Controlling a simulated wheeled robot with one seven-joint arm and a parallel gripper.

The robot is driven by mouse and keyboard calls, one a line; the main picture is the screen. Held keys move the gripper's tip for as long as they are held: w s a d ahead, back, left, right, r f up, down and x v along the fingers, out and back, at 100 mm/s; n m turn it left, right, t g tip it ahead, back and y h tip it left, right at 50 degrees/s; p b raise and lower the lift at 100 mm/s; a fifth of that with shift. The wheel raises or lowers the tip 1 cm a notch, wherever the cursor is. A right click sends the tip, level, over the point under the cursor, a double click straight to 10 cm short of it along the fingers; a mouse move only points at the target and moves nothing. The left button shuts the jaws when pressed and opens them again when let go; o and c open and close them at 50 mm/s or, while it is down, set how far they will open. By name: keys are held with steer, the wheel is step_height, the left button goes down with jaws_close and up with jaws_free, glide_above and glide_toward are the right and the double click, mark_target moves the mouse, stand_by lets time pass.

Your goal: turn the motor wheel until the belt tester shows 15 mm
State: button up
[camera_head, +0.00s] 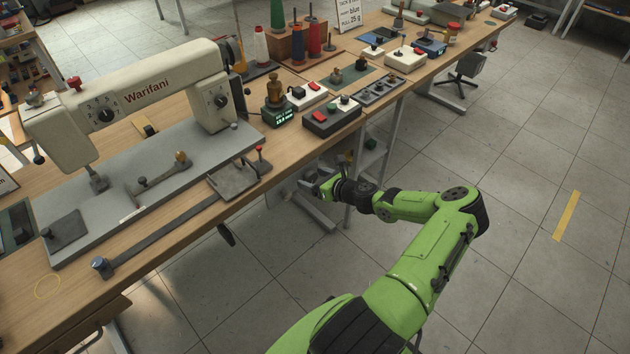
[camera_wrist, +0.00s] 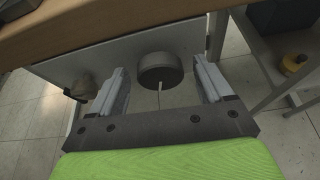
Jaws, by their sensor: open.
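In the wrist view a dark grey round wheel (camera_wrist: 160,69), apparently the motor wheel, sits at a pale panel under the table edge, with a thin white bar below it. My gripper (camera_wrist: 164,75) is open, with one finger on each side of the wheel; I cannot tell whether either touches it. In the head view my gripper (camera_head: 318,187) is below the front edge of the table, and the wheel is hard to make out there. A small dark box with a lit green display (camera_head: 281,116), possibly the belt tester, stands on the table; its digits are too small to read.
The wooden table edge (camera_wrist: 110,25) runs just above my gripper. A cream sewing machine (camera_head: 140,90) stands on the table at left.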

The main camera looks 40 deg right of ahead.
steer(key=c, duration=1.1)
steer(key=shift+o, duration=0.2)
steer(key=shift+r, duration=0.1)
steer(key=shift+a+n+h+p, duration=0.2)
steer(key=shift+n+h+p, duration=0.35)
steer(key=shift+n+h, duration=0.4)
steer(key=n, duration=0.1)
steer(key=n+h+b, duration=0.1)
steer(key=n, duration=0.1)
steer(key=shift+a+f, duration=0.15)
steer(key=shift+f, duration=0.15)
steer(key=n+h+b, duration=0.1)
steer(key=b, duration=0.1)
steer(key=n+t+h+b, duration=0.1)
steer(key=b, duration=0.1)
steer(key=shift+a+f+n, duration=0.1)
steer(key=shift+f+n, duration=0.1)
steer(key=shift+n, duration=0.15)
steer(key=n+h+b, duration=0.1)
steer(key=b, duration=0.2)
steer(key=shift+n+t, duration=0.3)
steer(key=shift+n, duration=0.1)
steer(key=shift+r, duration=0.1)
